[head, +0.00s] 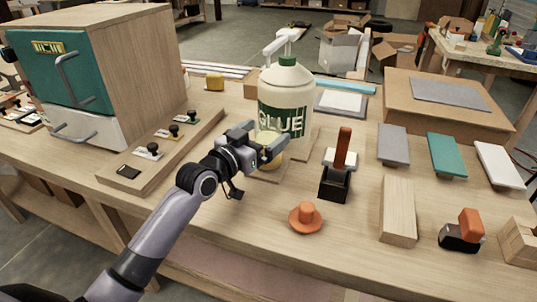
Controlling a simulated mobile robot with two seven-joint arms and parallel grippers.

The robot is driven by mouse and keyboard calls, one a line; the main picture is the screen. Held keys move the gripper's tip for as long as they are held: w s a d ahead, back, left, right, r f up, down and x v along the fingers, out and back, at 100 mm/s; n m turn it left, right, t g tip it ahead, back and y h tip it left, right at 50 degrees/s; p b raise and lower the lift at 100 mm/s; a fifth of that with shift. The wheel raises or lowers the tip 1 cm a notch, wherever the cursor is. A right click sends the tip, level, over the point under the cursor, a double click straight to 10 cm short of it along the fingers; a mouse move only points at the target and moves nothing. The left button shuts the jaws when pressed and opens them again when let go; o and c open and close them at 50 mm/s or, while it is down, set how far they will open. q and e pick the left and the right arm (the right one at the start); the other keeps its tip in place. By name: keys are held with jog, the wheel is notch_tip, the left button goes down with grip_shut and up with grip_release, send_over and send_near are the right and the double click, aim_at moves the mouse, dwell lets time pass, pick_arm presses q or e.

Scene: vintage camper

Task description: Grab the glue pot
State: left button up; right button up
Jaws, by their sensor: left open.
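A large cream bottle (287,85) with a green collar, a white pump top and a green GLUE label stands upright on the wooden bench. A small rounded yellow object (270,156) sits in front of its base, partly hidden by my left gripper; I cannot tell whether this is the glue pot. My left gripper (266,143) is open, with its fingers at the yellow object and in front of the bottle's lower part. I cannot tell whether the fingers touch either. My right gripper is not in view.
A black holder (335,184) with an orange-handled tool stands right of the gripper. An orange knob-topped disc (306,218) lies nearer the front. A wooden block (398,211) and colored sample boards lie right. A wooden cabinet (150,75) and a long stamp tray (160,150) are left.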

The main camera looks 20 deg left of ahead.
aim_at(276, 125)
pick_arm(q)
jog(key=shift+x, duration=1.9)
jog(key=c, duration=1.7)
jog(key=shift+o, duration=0.2)
jog(key=shift+r, duration=0.15)
